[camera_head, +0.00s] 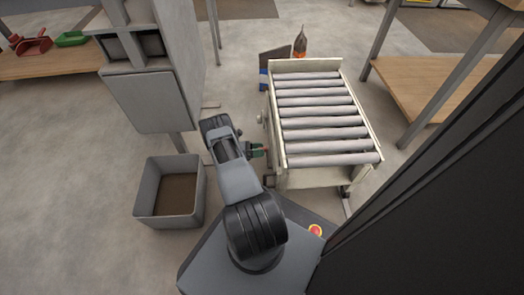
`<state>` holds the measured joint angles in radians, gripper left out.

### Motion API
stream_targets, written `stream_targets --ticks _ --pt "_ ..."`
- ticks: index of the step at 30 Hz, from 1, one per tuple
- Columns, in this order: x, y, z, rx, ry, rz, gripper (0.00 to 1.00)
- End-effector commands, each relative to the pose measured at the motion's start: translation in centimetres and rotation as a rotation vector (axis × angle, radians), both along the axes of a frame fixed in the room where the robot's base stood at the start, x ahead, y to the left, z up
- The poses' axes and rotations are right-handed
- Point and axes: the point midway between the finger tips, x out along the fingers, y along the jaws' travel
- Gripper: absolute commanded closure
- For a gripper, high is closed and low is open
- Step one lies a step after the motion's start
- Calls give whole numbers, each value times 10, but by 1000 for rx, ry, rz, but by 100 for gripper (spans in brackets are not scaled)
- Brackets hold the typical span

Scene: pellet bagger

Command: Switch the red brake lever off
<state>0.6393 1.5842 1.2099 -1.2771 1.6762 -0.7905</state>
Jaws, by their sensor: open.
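A cream roller cart (325,178) stands right of my arm, with several grey rollers across its top. The gripper is open. A tiny reddish spot (267,150) shows at the fingertips; it may be the red brake lever, but it is too small to tell its shape or position. I cannot tell whether the fingers touch it. A small pale knob (261,118) sits on the cart's left side, above the gripper in the picture.
A grey bin (146,192) with brown contents stands on the floor at left. A grey machine cabinet (150,98) stands behind it. A dark bottle (299,45) and a brown panel (275,58) are behind the cart. A wooden table (425,88) is at right.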

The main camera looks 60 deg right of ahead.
Motion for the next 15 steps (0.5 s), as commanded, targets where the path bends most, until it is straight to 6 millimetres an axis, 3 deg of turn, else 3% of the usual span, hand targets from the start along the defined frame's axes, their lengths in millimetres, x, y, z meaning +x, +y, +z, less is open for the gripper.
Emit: stream_targets --ticks 6,15 --pt "-11 -7 -1 1 -1 0 49" --pt "-12 -8 0 1 -1 0 50"
